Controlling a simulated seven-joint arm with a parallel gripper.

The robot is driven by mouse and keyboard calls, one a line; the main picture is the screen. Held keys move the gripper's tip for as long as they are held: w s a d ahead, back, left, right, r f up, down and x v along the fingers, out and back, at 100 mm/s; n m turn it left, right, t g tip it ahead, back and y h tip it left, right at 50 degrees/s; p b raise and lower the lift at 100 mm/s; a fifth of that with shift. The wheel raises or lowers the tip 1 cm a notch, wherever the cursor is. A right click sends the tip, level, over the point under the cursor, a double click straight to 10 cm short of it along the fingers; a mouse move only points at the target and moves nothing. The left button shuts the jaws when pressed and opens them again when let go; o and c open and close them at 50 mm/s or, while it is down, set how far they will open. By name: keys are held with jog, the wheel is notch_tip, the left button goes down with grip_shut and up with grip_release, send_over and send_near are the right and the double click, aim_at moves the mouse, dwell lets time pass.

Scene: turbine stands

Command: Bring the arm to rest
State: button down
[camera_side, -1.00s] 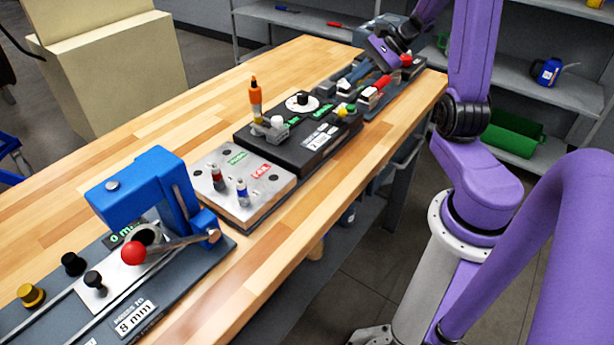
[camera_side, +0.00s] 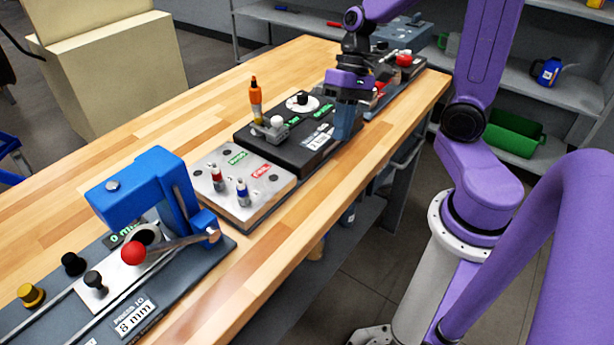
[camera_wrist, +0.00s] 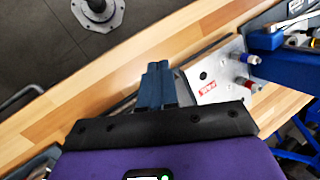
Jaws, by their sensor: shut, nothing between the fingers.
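My gripper (camera_side: 346,122) hangs fingers-down over the near right edge of the black station (camera_side: 312,135) on the wooden bench. Its blue-grey fingers are together with nothing between them. In the wrist view my gripper (camera_wrist: 159,70) also shows shut, its tips over the bench edge beside the silver plate (camera_wrist: 222,80). In the side view the arm hides part of the black station's right end and part of the far station with the red knob (camera_side: 404,58). I cannot tell whether the fingers touch anything.
The bench (camera_side: 105,160) also carries the silver plate with a red and a blue plug (camera_side: 242,190), and a blue press (camera_side: 145,190) with a red-ball lever at the front left. An orange-handled driver (camera_side: 255,98) stands upright on the black station. Shelves (camera_side: 540,90) stand behind.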

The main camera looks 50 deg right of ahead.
jog(key=s+a+n+t+h, duration=0.1)
jog(key=s+a+n+h, duration=0.3)
jog(key=s+n, duration=0.8)
jog(key=shift+s+a+r+n+t, duration=0.35)
jog(key=shift+a+n, duration=0.3)
jog(key=shift+n, duration=1.15)
